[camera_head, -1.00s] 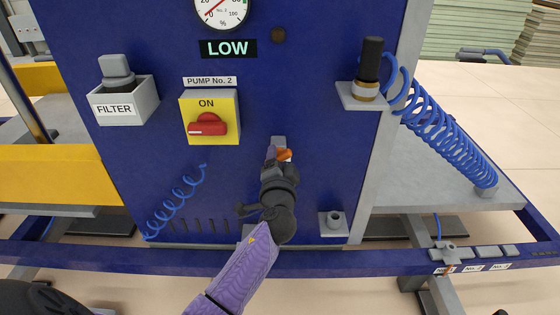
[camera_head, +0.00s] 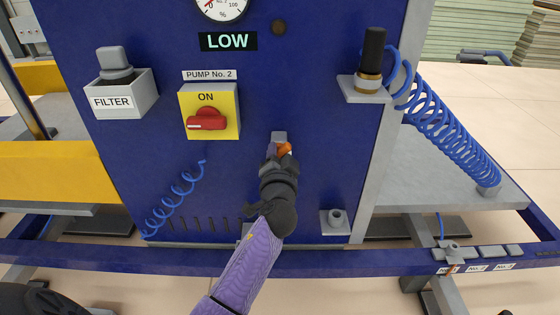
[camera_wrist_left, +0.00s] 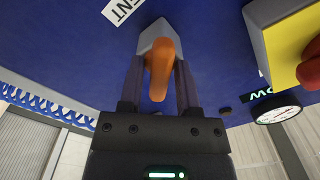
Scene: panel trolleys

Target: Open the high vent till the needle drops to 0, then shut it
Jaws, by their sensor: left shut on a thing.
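The orange vent lever (camera_head: 284,149) is on a grey mount on the blue panel (camera_head: 310,100), below and right of the PUMP No. 2 switch. My left gripper (camera_head: 281,158) is shut on it. In the left wrist view the lever (camera_wrist_left: 160,68) lies between the two fingers of my left gripper (camera_wrist_left: 159,75), beside a partly cut label ending in "ENT". The gauge (camera_head: 222,8) is cut off at the top of the head view, and its needle position is hard to read. It also shows small and tilted in the left wrist view (camera_wrist_left: 277,109). My right gripper is not in view.
A green LOW display (camera_head: 228,41) sits under the gauge. The yellow switch plate (camera_head: 224,96) reads ON. A FILTER box (camera_head: 128,97) is at the left. A black-handled plug (camera_head: 372,58) with a coiled blue hose (camera_head: 440,120) is at the right. A blue rail (camera_head: 400,262) crosses the front.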

